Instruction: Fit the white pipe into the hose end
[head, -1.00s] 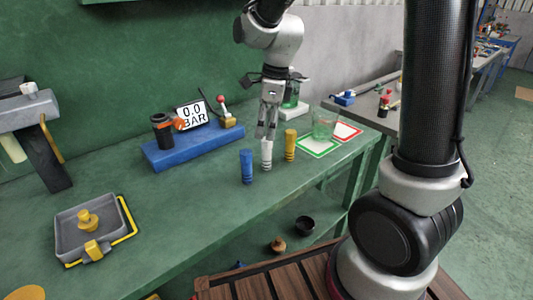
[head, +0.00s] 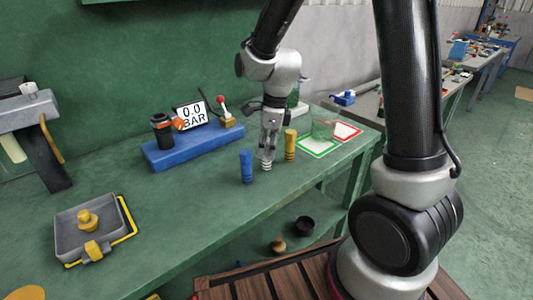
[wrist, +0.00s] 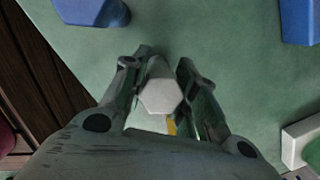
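The white pipe (head: 266,166) stands upright on the green bench between a blue and a yellow pipe. My gripper (head: 268,148) points down over it, with a finger on each side. In the wrist view its pale hexagonal top (wrist: 160,96) lies between my fingers (wrist: 163,65). The fingers look open, with a narrow gap at the right; contact is hard to judge. In the head view the fingers hide the pipe's upper part. A black upright fitting with orange parts (head: 162,131), perhaps the hose end, stands on a blue base (head: 190,149) to the left.
The blue pipe (head: 246,167) stands close left and the yellow pipe (head: 290,144) close right. A 0.0 BAR display (head: 191,115) and a red-knobbed valve (head: 225,113) are behind. A grey tray (head: 75,243) lies front left. The bench between tray and blue base is clear.

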